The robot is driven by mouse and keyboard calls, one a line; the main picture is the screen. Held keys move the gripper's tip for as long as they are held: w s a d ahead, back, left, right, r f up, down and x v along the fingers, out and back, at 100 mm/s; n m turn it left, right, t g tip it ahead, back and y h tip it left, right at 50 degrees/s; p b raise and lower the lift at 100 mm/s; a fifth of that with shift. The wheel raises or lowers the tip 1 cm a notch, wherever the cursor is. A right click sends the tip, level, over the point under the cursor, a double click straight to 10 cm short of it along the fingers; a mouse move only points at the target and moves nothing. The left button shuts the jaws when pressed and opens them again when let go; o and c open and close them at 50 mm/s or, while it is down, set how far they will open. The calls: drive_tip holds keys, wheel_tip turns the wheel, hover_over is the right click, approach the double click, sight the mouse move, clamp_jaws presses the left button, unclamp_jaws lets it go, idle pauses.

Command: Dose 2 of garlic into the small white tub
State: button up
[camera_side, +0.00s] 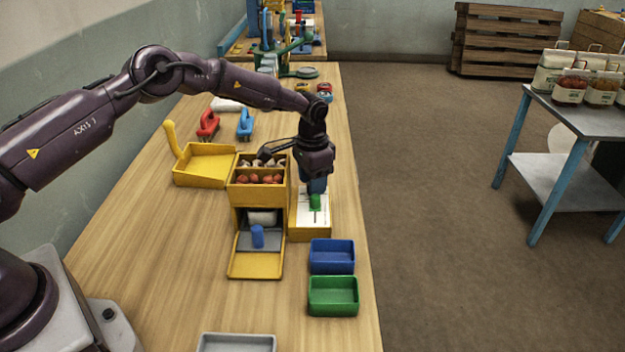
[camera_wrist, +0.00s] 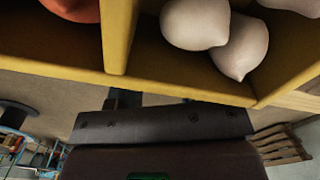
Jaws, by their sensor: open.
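Garlic bulbs (camera_side: 275,162) lie in the back compartment of a yellow two-part bin (camera_side: 240,196). Large white bulbs (camera_wrist: 196,22) also show in a yellow compartment in the wrist view. My gripper (camera_side: 316,188) points down at the bin's right side, above a white panel in a yellow frame (camera_side: 325,229). It is open, and no bulb shows in it. A small green piece (camera_side: 315,202) is just below it; I cannot tell whether they touch.
Orange-red items (camera_side: 256,179) fill the bin's front compartment. Below it are a grey plate with a blue knob (camera_side: 257,236) and a yellow tray. Blue (camera_side: 332,256) and green (camera_side: 333,296) trays stand near the table's right edge. The table's front left is mostly clear.

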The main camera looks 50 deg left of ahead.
drive_tip(key=shift+f, duration=0.1)
drive_tip(key=c, duration=0.6)
drive_tip(key=shift+c, duration=0.2)
drive_tip(key=shift+m, duration=0.5)
drive_tip(key=m, duration=0.3)
drive_tip(key=shift+w, duration=0.1)
drive_tip(key=shift+m, duration=2.3)
drive_tip(key=o, duration=0.6)
